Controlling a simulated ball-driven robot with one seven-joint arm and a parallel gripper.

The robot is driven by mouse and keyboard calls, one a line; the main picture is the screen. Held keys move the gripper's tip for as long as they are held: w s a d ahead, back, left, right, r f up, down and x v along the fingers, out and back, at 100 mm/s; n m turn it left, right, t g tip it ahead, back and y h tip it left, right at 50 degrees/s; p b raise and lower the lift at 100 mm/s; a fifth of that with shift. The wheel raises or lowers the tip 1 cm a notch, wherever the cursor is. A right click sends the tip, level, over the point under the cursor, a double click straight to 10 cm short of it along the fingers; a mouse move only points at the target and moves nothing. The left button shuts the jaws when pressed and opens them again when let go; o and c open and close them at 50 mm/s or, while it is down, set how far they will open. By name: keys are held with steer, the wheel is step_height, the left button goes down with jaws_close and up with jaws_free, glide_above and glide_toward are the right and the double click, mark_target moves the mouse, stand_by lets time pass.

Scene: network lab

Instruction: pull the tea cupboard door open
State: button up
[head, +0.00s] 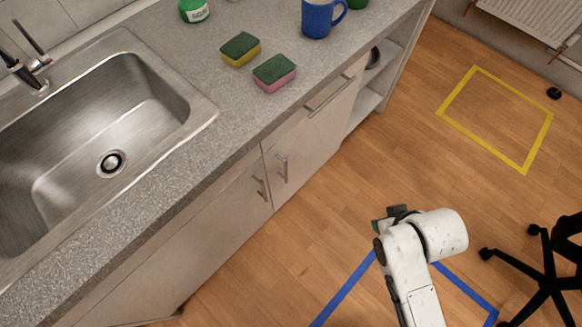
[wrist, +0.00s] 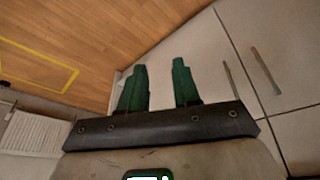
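Two pale cupboard doors meet under the counter, a left door (head: 225,215) and a right door (head: 305,150). Each has an upright metal bar handle near the seam, the left handle (head: 260,188) and the right handle (head: 282,168). No label shows which one is the tea cupboard. Both doors look shut. In the wrist view two bar handles, one nearer (wrist: 231,80) and one farther (wrist: 265,70), stand to the right of my gripper (wrist: 158,82). Its green fingers are apart with nothing between them, clear of both handles. In the head view my arm mostly hides the gripper.
The counter holds a sink (head: 95,125), two sponges (head: 274,72), a blue mug (head: 320,17) and a green bottle (head: 194,10). A drawer handle (head: 330,97) sticks out above the right door. An office chair (head: 550,275) stands at the right. The wooden floor between is open.

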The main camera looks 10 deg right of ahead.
steer(key=w+a+f+n+t+y+b, duration=0.1)
steer(key=w+a+f+t+b, duration=0.25)
steer(key=w+f, duration=0.2)
steer(key=w+a+f+n+t+y+b, duration=0.1)
steer(key=w+a+f+t+b, duration=0.25)
steer(key=w, duration=0.35)
steer(key=n+t+y+b, duration=0.2)
steer(key=t+y+b, duration=0.3)
steer(key=t+b, duration=0.1)
glide_toward(286, 170)
steer(key=b+x, duration=0.1)
steer(key=x, duration=0.9)
steer(key=shift+w+f, duration=0.1)
steer(key=shift+w, duration=0.2)
jaws_close()
